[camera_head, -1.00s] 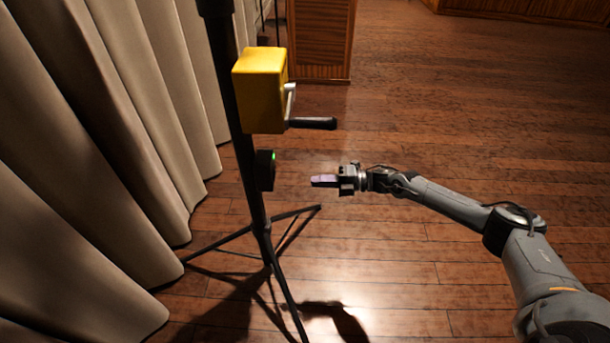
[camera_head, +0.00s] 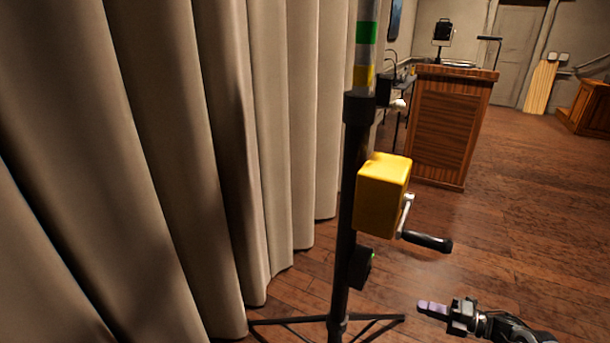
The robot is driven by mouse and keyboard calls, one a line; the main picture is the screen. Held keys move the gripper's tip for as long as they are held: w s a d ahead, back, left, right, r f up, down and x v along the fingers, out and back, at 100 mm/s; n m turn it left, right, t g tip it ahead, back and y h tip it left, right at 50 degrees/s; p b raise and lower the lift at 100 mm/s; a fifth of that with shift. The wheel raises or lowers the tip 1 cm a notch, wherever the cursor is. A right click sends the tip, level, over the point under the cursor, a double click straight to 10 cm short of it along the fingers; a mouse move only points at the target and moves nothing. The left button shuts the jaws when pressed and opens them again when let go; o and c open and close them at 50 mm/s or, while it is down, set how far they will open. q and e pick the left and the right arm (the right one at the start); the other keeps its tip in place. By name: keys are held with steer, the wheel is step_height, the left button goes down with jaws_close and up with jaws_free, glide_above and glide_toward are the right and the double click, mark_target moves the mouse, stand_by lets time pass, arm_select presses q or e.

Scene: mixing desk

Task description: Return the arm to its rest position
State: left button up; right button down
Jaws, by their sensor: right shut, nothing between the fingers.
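My right gripper (camera_head: 433,308) is at the bottom right of the head view. Its fingers are shut and empty, pointing left. It is apart from the black stand (camera_head: 347,220), to its right and below the crank handle (camera_head: 428,241). A yellow box (camera_head: 383,195) with that crank is fixed on the stand. A small black unit (camera_head: 361,268) with a green light sits lower on the stand. Most of my right arm is cut off by the picture's edge. My left gripper is not in view.
Beige curtains (camera_head: 220,150) hang along the left, close to the stand. The tripod legs (camera_head: 380,321) spread over the wooden floor. A wooden lectern (camera_head: 447,130) stands behind. The floor (camera_head: 540,220) on the right is clear.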

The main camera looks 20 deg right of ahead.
steer(key=s+a+f+m+y+p, duration=0.1)
steer(key=s+a+f+p, duration=0.1)
steer(key=s+a+p, duration=0.45)
steer(key=s+a+f+m+y+p, duration=0.1)
steer(key=s+a+f+m, duration=0.15)
steer(key=a, duration=0.75)
steer(key=s+a+r+m+t+h+p, duration=0.15)
steer(key=a+r+m+p, duration=0.3)
steer(key=a, duration=0.45)
steer(key=s+a+r+m+t+h+p, duration=0.1)
steer(key=s+a+r+m+h+p, duration=0.25)
steer(key=a+r, duration=0.35)
steer(key=s+d+r+m+g+h+p, duration=0.3)
steer(key=s+r+m+g+h, duration=0.1)
steer(key=r+m+h, duration=0.4)
steer(key=s+d+m+g, duration=0.45)
steer(key=s+g, duration=0.25)
steer(key=s, duration=0.2)
step_height(320, 180, up, 38)
steer(key=a+p, duration=0.1)
steer(key=p, duration=3.7)
steer(key=shift+f+m+h, duration=0.15)
steer(key=shift+m+h, duration=0.15)
